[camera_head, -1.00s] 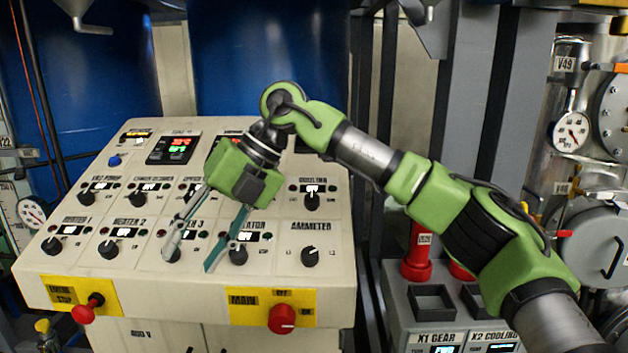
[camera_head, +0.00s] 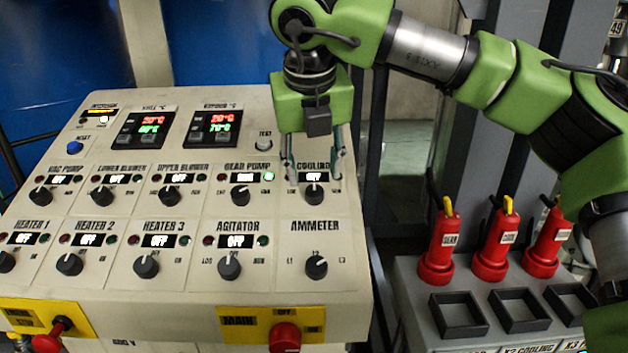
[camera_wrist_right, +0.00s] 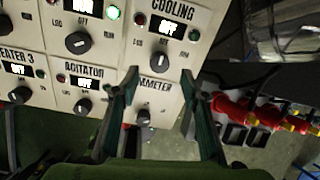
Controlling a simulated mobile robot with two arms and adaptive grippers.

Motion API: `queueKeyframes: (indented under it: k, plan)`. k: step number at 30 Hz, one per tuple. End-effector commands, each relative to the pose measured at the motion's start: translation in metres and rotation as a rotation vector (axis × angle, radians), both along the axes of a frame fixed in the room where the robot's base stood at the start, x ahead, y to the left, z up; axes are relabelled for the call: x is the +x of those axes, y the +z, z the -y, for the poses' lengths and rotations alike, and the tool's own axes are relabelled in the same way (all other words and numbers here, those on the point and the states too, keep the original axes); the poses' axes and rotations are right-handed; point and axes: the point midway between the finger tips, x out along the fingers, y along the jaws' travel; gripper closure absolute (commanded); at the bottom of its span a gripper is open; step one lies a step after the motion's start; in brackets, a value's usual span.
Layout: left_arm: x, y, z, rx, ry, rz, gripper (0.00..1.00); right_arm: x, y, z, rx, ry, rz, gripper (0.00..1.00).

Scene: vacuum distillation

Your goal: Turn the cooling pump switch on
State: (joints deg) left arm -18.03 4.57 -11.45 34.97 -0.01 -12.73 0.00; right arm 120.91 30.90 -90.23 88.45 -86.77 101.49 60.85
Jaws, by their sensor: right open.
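The cooling pump switch is a black rotary knob (camera_head: 314,194) at the right end of the upper knob row, under the partly covered "COOLING" label. It also shows in the wrist view (camera_wrist_right: 159,61), beneath a display reading OFF. My right gripper (camera_head: 314,168) is open and empty above this knob, its fingers pointing down at either side of the label. In the wrist view the fingertips (camera_wrist_right: 160,78) stand left and right, with the knob ahead between them. No contact with the knob shows. My left gripper is not in view.
The gear pump knob (camera_head: 241,194) is just left, with a green lamp lit. The ammeter knob (camera_head: 316,266) is below. A red emergency knob (camera_head: 285,336) sits at the panel's front edge. Red plugs (camera_head: 491,245) stand on a grey box to the right.

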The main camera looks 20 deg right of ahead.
Motion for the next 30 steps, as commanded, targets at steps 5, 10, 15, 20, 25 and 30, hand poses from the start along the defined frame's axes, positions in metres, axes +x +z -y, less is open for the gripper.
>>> queueKeyframes:
  k: [5, 10, 15, 20, 25, 30]
  plan:
    - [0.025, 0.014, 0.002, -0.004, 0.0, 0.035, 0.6, 0.011, -0.029, 0.005, 0.0, 0.0, -0.004, 0.59]
    - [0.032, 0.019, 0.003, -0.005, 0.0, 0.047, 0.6, 0.019, -0.046, 0.007, 0.0, 0.0, -0.001, 0.59]
    - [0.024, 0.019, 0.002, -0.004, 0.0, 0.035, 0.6, 0.021, -0.052, 0.007, 0.003, 0.001, 0.0, 0.59]
    - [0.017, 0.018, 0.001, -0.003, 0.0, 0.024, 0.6, 0.021, -0.053, 0.007, 0.002, 0.001, 0.0, 0.59]
    - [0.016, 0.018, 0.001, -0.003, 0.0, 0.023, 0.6, 0.021, -0.052, 0.007, 0.002, 0.001, 0.0, 0.9]
    - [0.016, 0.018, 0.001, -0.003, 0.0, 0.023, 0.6, 0.021, -0.052, 0.007, 0.002, 0.001, 0.0, 0.98]
